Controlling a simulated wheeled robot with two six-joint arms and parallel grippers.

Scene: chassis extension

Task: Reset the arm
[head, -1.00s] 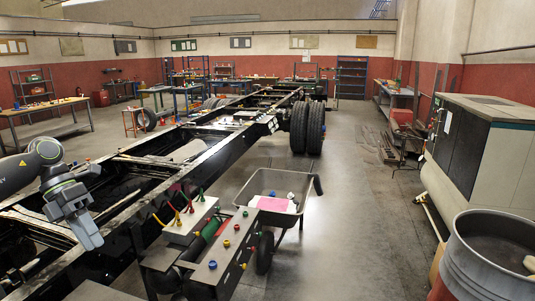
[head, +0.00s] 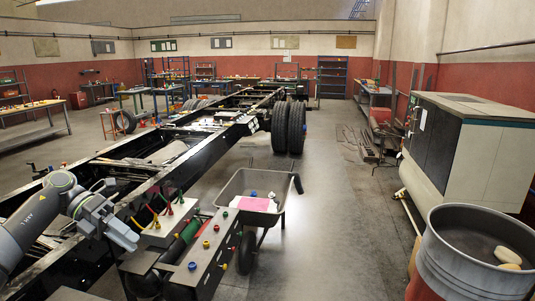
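My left arm comes in from the left edge. Its gripper (head: 121,234) hangs over the near part of the black chassis frame (head: 213,138), close to the left of the control box with coloured knobs. The fingers look like one grey block from this angle, so I cannot tell whether they are open or shut. I see nothing held in them. My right arm and gripper are not in view.
A wheelbarrow (head: 233,186) with a pink item stands right of the knobbed box (head: 207,254). A metal drum (head: 458,262) holding pale objects is at lower right. A large cabinet (head: 468,150) stands behind it. The floor between wheelbarrow and drum is clear.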

